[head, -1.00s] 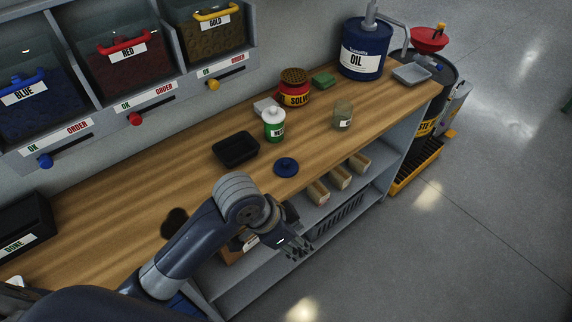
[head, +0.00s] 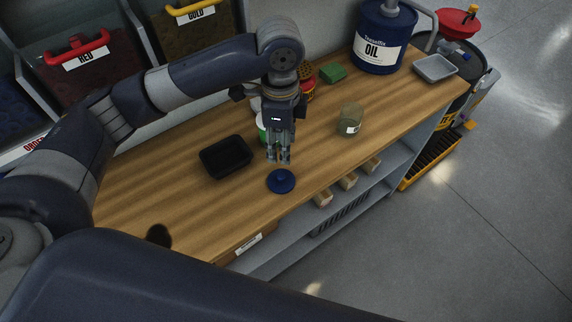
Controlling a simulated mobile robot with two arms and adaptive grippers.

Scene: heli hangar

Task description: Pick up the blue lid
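The blue lid (head: 281,181) is a round dark-blue disc with a small knob. It lies flat on the wooden workbench (head: 190,215), near its front edge. My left gripper (head: 279,158) points down just behind the lid, apart from it and above the bench. Its fingers look slightly spread with nothing between them. It partly hides a green and white bottle (head: 262,127) and a red and yellow can (head: 308,90). My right gripper is not in view.
A black tray (head: 226,157) stands left of the lid, and a glass jar (head: 350,119) stands to the right. A green block (head: 333,73), blue oil drum (head: 379,40) and grey tray (head: 435,68) are farther back. Wooden boxes (head: 347,181) sit on the shelf below.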

